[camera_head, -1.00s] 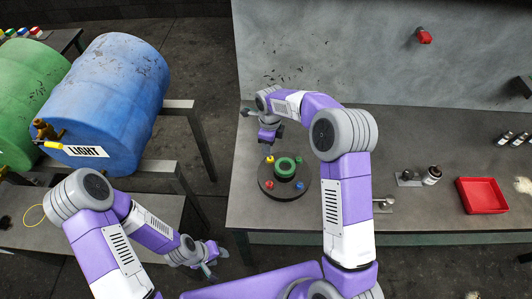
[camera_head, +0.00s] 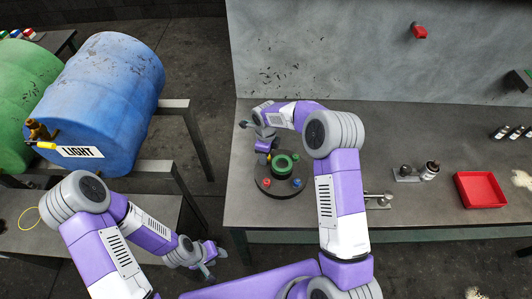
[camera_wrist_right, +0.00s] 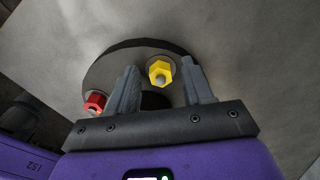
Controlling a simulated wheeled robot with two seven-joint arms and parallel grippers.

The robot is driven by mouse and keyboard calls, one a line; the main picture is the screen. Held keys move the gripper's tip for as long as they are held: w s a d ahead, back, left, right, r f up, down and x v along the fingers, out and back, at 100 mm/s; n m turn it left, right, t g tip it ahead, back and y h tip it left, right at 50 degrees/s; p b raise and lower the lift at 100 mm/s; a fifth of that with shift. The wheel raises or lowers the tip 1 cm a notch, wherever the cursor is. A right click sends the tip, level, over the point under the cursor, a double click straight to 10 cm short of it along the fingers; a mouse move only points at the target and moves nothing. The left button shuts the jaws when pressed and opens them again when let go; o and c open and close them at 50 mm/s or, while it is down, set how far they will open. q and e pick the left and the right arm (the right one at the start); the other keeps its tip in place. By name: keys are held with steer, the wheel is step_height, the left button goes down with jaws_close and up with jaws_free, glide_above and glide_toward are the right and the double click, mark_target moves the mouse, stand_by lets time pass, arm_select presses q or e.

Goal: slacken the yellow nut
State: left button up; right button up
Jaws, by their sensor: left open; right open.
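The yellow nut (camera_wrist_right: 160,72) sits on a round dark plate (camera_wrist_right: 105,72) in the right wrist view. It shows between the two fingers of my open right gripper (camera_wrist_right: 160,88), nearer the right finger. In the head view the yellow nut (camera_head: 269,157) is a small patch just below the right gripper (camera_head: 264,150), largely hidden by it. I cannot tell whether the fingers touch the nut. My left gripper (camera_head: 207,262) is open and empty, in front of the left bench, away from the nut.
The plate also bears a red nut (camera_head: 267,183), a blue nut (camera_head: 297,183) and a green ring (camera_head: 282,164) in its middle. Blue and green barrels lie at the left.

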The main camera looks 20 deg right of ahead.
jaws_close()
steer(key=shift+n, duration=0.4)
